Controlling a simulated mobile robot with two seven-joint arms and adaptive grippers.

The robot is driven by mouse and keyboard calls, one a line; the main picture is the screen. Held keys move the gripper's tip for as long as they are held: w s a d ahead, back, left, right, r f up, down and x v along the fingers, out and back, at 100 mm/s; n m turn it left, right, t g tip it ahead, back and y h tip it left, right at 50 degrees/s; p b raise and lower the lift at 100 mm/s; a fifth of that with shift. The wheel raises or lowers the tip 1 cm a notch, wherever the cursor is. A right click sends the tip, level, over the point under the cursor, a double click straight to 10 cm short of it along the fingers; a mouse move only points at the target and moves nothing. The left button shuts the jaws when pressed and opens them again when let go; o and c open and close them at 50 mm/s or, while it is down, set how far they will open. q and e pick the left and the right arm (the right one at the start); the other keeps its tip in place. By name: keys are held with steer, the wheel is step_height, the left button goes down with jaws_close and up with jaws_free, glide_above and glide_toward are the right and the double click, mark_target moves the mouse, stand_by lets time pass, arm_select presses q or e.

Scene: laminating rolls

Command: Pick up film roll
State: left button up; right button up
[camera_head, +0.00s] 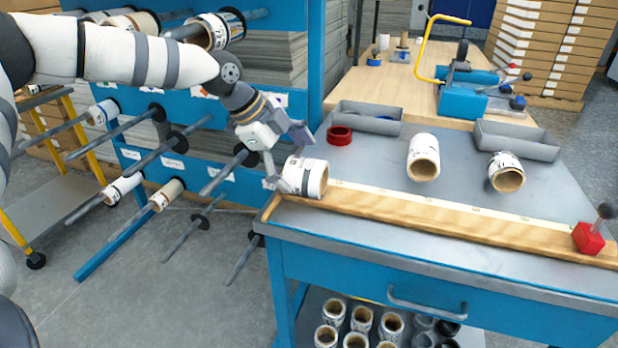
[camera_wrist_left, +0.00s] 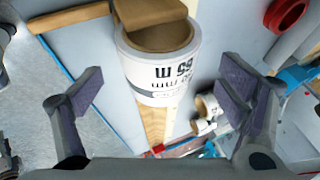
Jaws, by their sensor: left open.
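A white film roll (camera_head: 312,180) with a brown core lies at the left end of the wooden rail on the grey bench top. In the left wrist view the same film roll (camera_wrist_left: 165,70) shows printed text with "65" and "mm", upside down. My left gripper (camera_head: 290,160) is open beside this roll. In the left wrist view its two fingers stand apart on either side of the roll, with visible gaps. Two more film rolls, one in the middle (camera_head: 423,158) and one at the right (camera_head: 506,172), lie on the bench top. My right gripper does not show.
A wooden rail with a pale scale (camera_head: 430,214) runs along the bench front to a red clamp (camera_head: 588,238). A red ring (camera_head: 339,135) and two grey trays (camera_head: 368,118) (camera_head: 515,141) lie behind. A blue rack with rods (camera_head: 215,120) stands left. Several rolls fill the lower shelf.

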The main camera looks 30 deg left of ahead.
mark_target(300, 168)
arm_select(q)
steer(key=x, duration=0.4)
steer(key=shift+s+d+b, duration=0.1)
steer(key=shift+s+b, duration=0.1)
steer(key=shift+b, duration=0.15)
steer(key=shift+w, duration=0.15)
steer(key=shift+r, duration=0.15)
steer(key=shift+c, duration=1.1)
steer(key=c, duration=1.1)
steer(key=shift+c, duration=0.2)
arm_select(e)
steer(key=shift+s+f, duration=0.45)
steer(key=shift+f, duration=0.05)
